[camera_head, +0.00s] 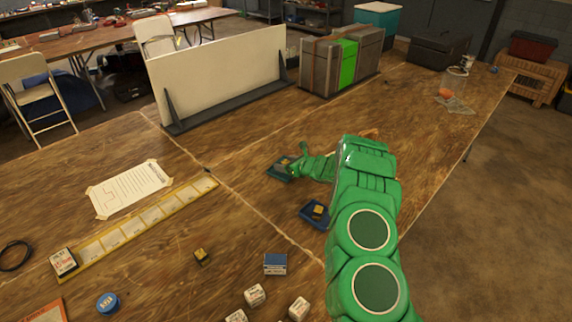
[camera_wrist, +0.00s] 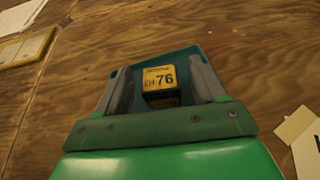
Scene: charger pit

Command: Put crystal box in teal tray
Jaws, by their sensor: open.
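A small box with a yellow label printed "76" (camera_wrist: 158,80), which looks like the crystal box, stands in the teal tray (camera_wrist: 214,66). My gripper (camera_wrist: 159,68) is open, with one finger on each side of the box. I cannot tell whether the fingers touch it. In the head view, the teal tray (camera_head: 276,172) lies near the table's middle, with my gripper (camera_head: 296,161) low over it. The box is mostly hidden by the gripper there. The tray's near side is hidden by my gripper in the wrist view.
A blue tray (camera_head: 307,216) holding another yellow box (camera_head: 318,210) lies beside my arm. One more yellow box (camera_head: 201,257), a blue box (camera_head: 275,263) and several white boxes lie nearer. A white panel (camera_head: 220,75) and a large case (camera_head: 318,68) stand at the back.

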